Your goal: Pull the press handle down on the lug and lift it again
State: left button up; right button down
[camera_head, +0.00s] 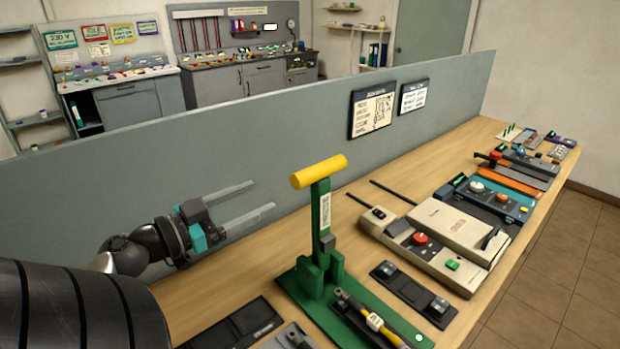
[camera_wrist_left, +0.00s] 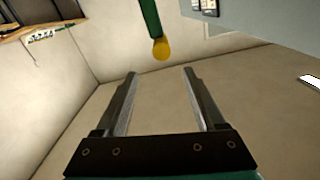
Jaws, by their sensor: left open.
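The press is a green stand with an upright green lever topped by a yellow handle (camera_head: 319,172). Its green base plate (camera_head: 388,325) lies on the bench, and a cable with a yellow tag (camera_head: 374,322) lies along it. The lug itself is too small to make out. My left gripper (camera_head: 263,198) is open and empty, its fingers pointing right, to the left of the handle and apart from it. In the left wrist view the yellow handle end (camera_wrist_left: 161,49) shows beyond the open fingers (camera_wrist_left: 161,77). My right gripper is not in view.
The wooden bench (camera_head: 354,222) runs to the back right. A beige meter box (camera_head: 459,231) and a black block with small parts (camera_head: 413,294) lie right of the press. A grey partition (camera_head: 250,150) stands along the bench's far side. Dark trays (camera_head: 235,325) lie at front left.

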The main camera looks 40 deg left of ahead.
aim_at(315, 174)
pick_arm(q)
jog(key=w, duration=1.4)
jog(key=shift+w+d+f, duration=0.2)
jog(key=shift+d+f, duration=0.1)
jog(key=shift+d, duration=0.1)
jog(key=shift+w, duration=0.55)
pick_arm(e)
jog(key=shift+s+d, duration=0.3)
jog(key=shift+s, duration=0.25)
pick_arm(q)
jog(key=shift+d, duration=0.1)
grip_shut()
